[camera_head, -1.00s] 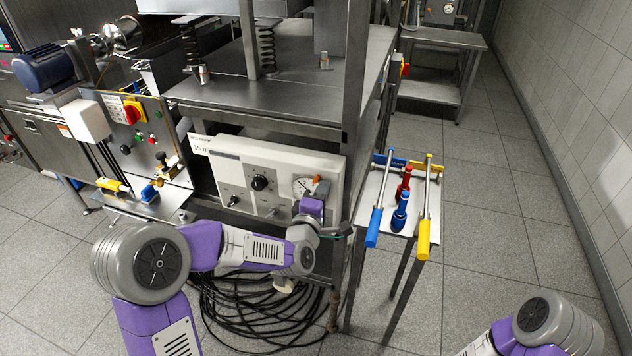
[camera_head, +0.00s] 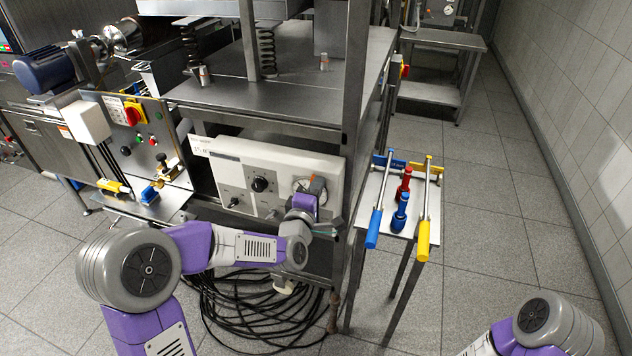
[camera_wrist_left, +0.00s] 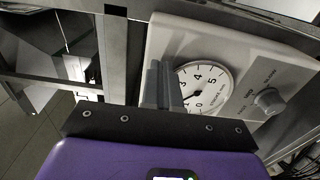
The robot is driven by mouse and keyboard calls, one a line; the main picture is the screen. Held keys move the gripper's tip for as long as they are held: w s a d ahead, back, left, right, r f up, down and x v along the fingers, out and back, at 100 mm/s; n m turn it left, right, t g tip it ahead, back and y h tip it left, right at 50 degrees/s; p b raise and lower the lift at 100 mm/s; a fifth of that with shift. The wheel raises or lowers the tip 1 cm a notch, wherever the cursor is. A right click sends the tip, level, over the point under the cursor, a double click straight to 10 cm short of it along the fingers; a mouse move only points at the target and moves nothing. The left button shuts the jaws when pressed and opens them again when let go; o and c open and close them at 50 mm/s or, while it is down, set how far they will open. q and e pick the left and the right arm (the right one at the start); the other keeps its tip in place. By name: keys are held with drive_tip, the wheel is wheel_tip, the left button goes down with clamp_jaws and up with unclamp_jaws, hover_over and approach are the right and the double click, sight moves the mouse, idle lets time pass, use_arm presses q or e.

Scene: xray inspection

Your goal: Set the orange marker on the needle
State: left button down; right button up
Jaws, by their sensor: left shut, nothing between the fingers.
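The round white gauge (camera_wrist_left: 206,86) with black numbers is set in the pale control panel (camera_wrist_left: 175,38). It also shows in the head view (camera_head: 301,184), partly covered by my left gripper (camera_head: 317,186). In the left wrist view my left gripper (camera_wrist_left: 161,78) is shut and empty, with its grey fingers over the left edge of the dial. A dark needle shows only in part beside the fingers. I cannot make out the orange marker in either view now; the fingers may hide it. My right gripper is not in view.
A grey knob (camera_wrist_left: 269,101) stands on the panel right of the dial. In the head view, a small side table (camera_head: 376,187) with blue and yellow handled tools stands to the right. Black cables (camera_head: 255,312) lie coiled on the floor below.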

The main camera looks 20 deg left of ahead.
use_arm(q)
drive_tip(key=shift+a, duration=0.15)
drive_tip(key=shift+a+r, duration=0.45)
drive_tip(key=shift+a, duration=0.1)
idle(0.3)
drive_tip(key=shift+a+b, duration=0.15)
drive_tip(key=shift+b, duration=0.15)
drive_tip(key=shift+a+b, duration=0.35)
drive_tip(key=shift+a, duration=0.15)
drive_tip(key=shift+a+f+b, duration=0.15)
drive_tip(key=shift+a+b, duration=0.4)
drive_tip(key=shift+b, duration=0.05)
drive_tip(key=shift+a, duration=0.1)
idle(0.4)
